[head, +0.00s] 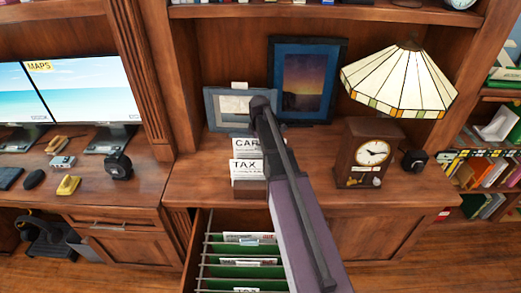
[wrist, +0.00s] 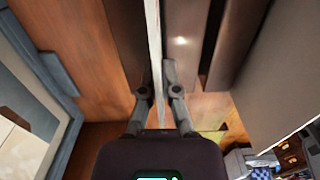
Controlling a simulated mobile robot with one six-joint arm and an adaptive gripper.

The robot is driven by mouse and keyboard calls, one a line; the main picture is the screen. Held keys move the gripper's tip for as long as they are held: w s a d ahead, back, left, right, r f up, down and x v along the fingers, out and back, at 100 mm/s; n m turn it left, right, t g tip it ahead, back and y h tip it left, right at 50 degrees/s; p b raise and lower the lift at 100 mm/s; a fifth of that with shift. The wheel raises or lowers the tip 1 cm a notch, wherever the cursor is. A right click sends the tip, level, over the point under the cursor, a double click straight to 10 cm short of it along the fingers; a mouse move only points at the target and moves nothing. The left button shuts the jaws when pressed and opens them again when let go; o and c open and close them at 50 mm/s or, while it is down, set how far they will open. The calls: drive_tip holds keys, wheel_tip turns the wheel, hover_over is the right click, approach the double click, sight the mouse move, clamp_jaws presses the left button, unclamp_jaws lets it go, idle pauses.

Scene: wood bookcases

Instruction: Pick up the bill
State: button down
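No paper reads clearly as a bill. White papers stand in a dark holder (head: 249,186) on the desk, one marked "TAX" (head: 245,167) and one behind it marked "CAR" (head: 243,146). In the head view my arm reaches over the desk, its end beside these papers and partly covering them. In the wrist view my gripper (wrist: 157,88) has one finger on each side of a thin white sheet (wrist: 155,45), seen edge-on. The fingers are close to the sheet; whether both press on it cannot be told. The gripper's fingertips are not clear in the head view.
A grey-blue frame (head: 212,112) and a dark blue picture (head: 305,82) stand behind. A clock (head: 371,153) and a stained-glass lamp (head: 398,82) are on the right. An open drawer (head: 198,250) with green hanging files is below. Monitors (head: 95,85) stand left.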

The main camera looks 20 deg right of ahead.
drive_tip(key=shift+r, duration=0.15)
wheel_tip(320, 180, up, 10)
drive_tip(key=p, duration=1)
idle(1.4)
wheel_tip(320, 180, up, 10)
drive_tip(key=p, duration=1)
drive_tip(key=shift+f, duration=0.2)
